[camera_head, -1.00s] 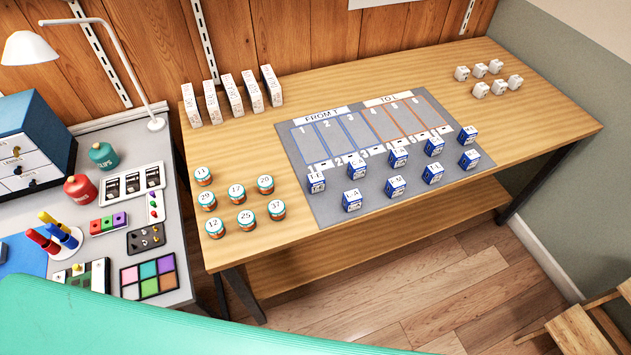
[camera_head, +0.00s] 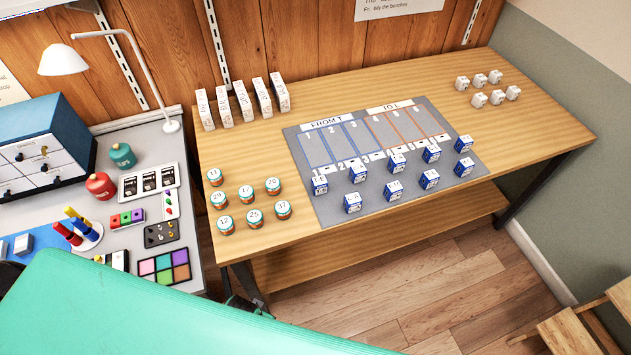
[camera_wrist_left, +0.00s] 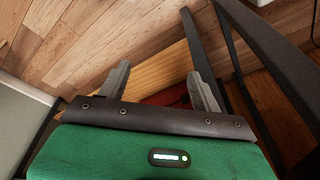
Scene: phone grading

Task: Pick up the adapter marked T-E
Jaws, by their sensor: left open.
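Several small blue-and-white lettered blocks, which look like the adapters, stand in two rows along the near part of the grey mat (camera_head: 325,212). The leftmost block of the back row (camera_head: 320,186) has a mark that may read T-E, but the letters are too small to be sure. The leftmost block of the front row (camera_head: 352,203) is close by. My left gripper (camera_wrist_left: 160,85) is open and empty in the left wrist view, with floor and dark metal bars beyond its fingers. No adapter shows there. My right gripper is not in view.
Several numbered round tins (camera_head: 247,193) stand left of the mat. White upright boxes (camera_head: 244,102) are behind them, and white cubes (camera_head: 479,100) sit at the back right. A grey side table (camera_head: 189,205) holds a lamp, drawers and trays. Wood right of the mat is clear.

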